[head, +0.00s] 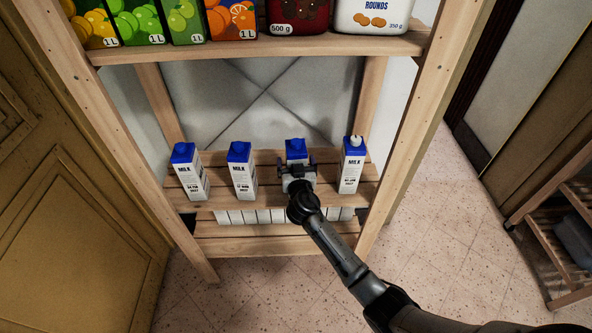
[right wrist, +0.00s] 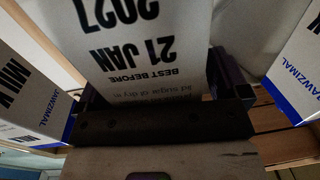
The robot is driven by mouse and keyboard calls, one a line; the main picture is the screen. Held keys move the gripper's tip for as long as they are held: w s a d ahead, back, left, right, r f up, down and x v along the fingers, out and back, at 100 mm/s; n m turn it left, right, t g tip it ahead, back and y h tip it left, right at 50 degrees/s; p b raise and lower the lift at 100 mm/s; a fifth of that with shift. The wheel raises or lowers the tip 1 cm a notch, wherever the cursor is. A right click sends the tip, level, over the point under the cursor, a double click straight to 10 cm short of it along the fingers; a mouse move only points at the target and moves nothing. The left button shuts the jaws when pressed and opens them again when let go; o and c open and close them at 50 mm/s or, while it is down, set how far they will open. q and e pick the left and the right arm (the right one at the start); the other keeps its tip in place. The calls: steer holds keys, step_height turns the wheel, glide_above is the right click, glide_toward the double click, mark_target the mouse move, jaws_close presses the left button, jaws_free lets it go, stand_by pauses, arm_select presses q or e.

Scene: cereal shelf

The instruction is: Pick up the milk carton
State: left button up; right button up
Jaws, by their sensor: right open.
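Several white milk cartons with blue tops stand in a row on the lower slatted shelf (head: 265,205). My right gripper (head: 297,165) is at the third carton from the left (head: 296,148), whose lower front it hides in the head view. In the right wrist view this carton (right wrist: 150,45), its date print upside down, stands between the two open fingers of the gripper (right wrist: 155,88). I cannot tell whether either finger touches it. The other cartons are the far left one (head: 190,175), the second (head: 242,173) and the far right one (head: 351,168), which has a pale cap. My left gripper is out of view.
The upper shelf (head: 262,47) holds juice cartons (head: 140,22), a dark red package (head: 298,14) and a white tub (head: 372,15). Wooden posts (head: 100,105) frame the sides. Neighbouring cartons flank the gripper in the right wrist view (right wrist: 28,95). Tiled floor (head: 440,230) lies open at right.

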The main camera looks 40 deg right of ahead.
steer(key=shift+c, duration=0.4)
steer(key=c, duration=1.5)
steer(key=shift+r, duration=0.2)
